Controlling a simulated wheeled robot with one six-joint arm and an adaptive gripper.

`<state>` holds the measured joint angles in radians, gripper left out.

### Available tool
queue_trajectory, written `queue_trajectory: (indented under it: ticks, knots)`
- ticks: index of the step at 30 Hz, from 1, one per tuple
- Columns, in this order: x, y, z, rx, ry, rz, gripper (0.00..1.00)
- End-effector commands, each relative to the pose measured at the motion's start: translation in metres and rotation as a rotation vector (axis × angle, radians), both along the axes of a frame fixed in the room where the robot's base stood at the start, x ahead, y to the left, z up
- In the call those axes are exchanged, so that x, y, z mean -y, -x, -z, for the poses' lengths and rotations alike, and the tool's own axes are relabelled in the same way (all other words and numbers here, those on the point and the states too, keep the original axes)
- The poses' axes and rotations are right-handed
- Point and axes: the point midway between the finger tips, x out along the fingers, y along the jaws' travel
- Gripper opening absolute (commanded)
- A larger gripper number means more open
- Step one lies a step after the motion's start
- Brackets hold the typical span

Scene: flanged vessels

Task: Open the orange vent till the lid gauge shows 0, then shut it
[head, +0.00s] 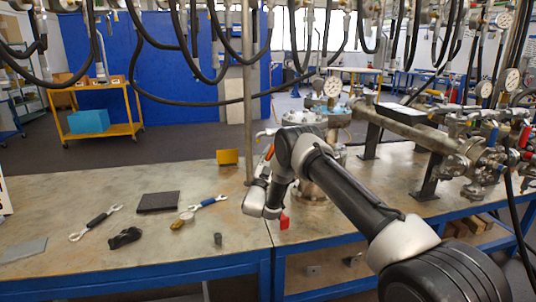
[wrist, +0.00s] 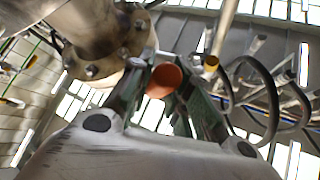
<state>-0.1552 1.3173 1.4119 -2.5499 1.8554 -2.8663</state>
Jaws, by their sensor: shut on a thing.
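The orange vent handle (wrist: 164,79) shows in the wrist view as a round orange end between the two fingers of my gripper (wrist: 163,84), which is shut on it. In the head view a small orange piece (head: 269,152) shows beside my arm, at the left of the flanged vessel (head: 312,188). My arm hides much of that vessel and most of the vent. The lid gauge (head: 332,87) stands above the vessel lid with a pale dial; its needle is too small to read. The vessel's bolted flange (wrist: 108,42) fills the upper left of the wrist view.
Wrenches (head: 96,222), a dark pad (head: 158,201) and a yellow block (head: 228,157) lie on the bench (head: 130,245). Black hoses (head: 205,75) hang above. Pipework with valves (head: 430,130) crowds the right side. A red piece (head: 284,222) shows below my arm.

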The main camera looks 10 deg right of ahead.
Motion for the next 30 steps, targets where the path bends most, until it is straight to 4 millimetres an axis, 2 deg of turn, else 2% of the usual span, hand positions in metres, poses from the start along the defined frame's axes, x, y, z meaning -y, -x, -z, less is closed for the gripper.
queue_trajectory:
  ticks: [12,28,29,30]
  knots:
    - [0.011,0.0012,0.008,-0.003,0.174,-0.003,0.0]
    - [0.0126,0.0017,0.009,-0.003,0.195,-0.003,0.0]
    - [0.0127,0.0018,0.0089,-0.003,0.195,-0.003,0.22]
    - [0.0127,0.0017,0.0088,-0.003,0.195,-0.003,0.29]
